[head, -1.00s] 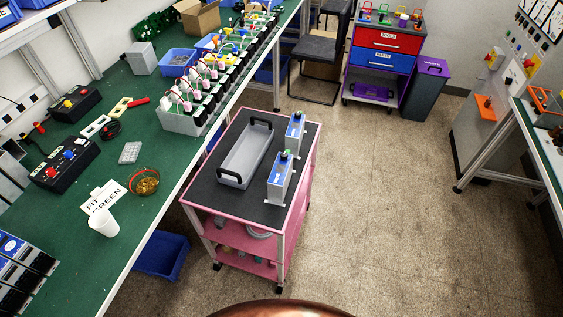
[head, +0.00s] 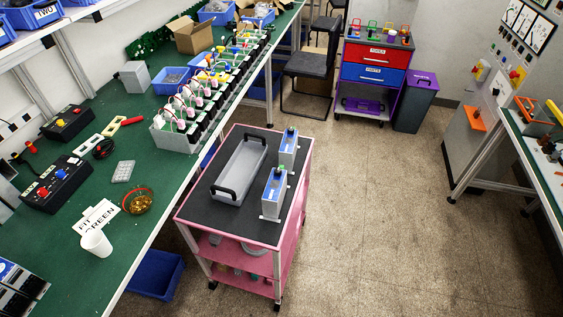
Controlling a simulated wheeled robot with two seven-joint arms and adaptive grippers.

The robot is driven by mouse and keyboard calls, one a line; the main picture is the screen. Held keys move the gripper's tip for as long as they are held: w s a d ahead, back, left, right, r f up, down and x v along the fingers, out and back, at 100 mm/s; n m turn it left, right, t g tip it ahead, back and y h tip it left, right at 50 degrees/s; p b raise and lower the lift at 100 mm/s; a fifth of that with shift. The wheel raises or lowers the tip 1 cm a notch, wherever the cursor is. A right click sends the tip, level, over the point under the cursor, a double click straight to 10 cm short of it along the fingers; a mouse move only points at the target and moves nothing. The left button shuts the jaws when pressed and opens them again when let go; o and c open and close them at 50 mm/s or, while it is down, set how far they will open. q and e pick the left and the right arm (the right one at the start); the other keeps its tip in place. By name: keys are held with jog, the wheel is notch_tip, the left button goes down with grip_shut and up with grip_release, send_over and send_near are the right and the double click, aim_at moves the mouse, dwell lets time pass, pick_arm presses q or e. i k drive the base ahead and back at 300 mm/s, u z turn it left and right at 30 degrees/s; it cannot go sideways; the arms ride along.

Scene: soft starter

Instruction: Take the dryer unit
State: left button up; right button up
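Two upright blue-and-grey box units stand on the dark top of a pink cart (head: 196,221), along its right side. The rear unit (head: 288,150) has a dark knob on top, and the front unit (head: 274,194) has a green part on top. Their labels are too small to read, so I cannot tell which, if either, is the dryer unit. A grey tray (head: 239,170) with black handles lies beside them and looks empty. Neither of my grippers is in view.
A blue bin (head: 155,274) is on the floor between bench and cart. Floor right of the cart is clear.

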aim_at(287, 150)
jog(key=k, duration=1)
jog(key=z, duration=1)
jog(key=i, duration=5.25)
jog(key=u, duration=2.9)
